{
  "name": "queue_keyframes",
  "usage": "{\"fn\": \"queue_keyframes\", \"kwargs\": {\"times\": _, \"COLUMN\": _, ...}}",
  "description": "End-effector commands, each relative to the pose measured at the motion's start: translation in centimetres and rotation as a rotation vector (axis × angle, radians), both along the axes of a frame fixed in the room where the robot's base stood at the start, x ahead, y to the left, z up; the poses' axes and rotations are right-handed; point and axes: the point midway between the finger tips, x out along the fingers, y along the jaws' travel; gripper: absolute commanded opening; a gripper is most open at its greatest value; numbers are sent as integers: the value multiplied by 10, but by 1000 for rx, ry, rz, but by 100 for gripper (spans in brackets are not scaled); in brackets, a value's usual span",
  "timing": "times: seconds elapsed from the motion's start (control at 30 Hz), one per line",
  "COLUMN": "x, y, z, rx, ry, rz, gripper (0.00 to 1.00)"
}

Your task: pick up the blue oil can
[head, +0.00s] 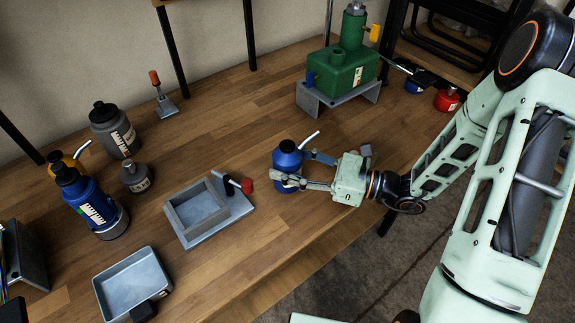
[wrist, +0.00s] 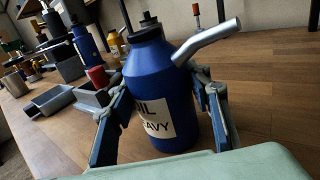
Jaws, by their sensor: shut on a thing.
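The blue oil can (head: 287,156) has a rounded shoulder, a dark cap and a bent light-grey spout. It is upright on the wooden bench near the front edge. In the wrist view the can (wrist: 154,85) fills the middle, with a white label reading "IL" and "AVY" turned partly out of sight. My gripper (head: 300,168) reaches in from the right, low along the bench. Its two fingers lie on either side of the can's body and are shut on it. In the wrist view the gripper (wrist: 165,125) frames the can. I cannot tell whether its base touches the bench.
A grey square tray fixture (head: 182,226) with a red-handled lever stands left of the can. A metal tray (head: 131,284), a blue bottle (head: 88,205) and a grey bottle (head: 115,134) are farther left. A green machine (head: 340,72) stands behind. Bench between is clear.

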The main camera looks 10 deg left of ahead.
Motion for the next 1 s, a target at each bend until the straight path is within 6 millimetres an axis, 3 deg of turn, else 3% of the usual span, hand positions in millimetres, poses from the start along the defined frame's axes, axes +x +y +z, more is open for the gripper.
{"fn": "queue_keyframes", "kwargs": {"times": 0.27, "x": 0, "y": 0, "z": 8, "rx": 2, "ry": -2, "rz": 0, "gripper": 2}}
{"fn": "queue_keyframes", "kwargs": {"times": 0.47, "x": 0, "y": 0, "z": 33, "rx": 1, "ry": -4, "rz": 0, "gripper": 2}}
{"fn": "queue_keyframes", "kwargs": {"times": 0.8, "x": -28, "y": -50, "z": 97, "rx": -3, "ry": -5, "rz": -6, "gripper": 2}}
{"fn": "queue_keyframes", "kwargs": {"times": 1.0, "x": -52, "y": -91, "z": 115, "rx": -1, "ry": -2, "rz": -5, "gripper": 2}}
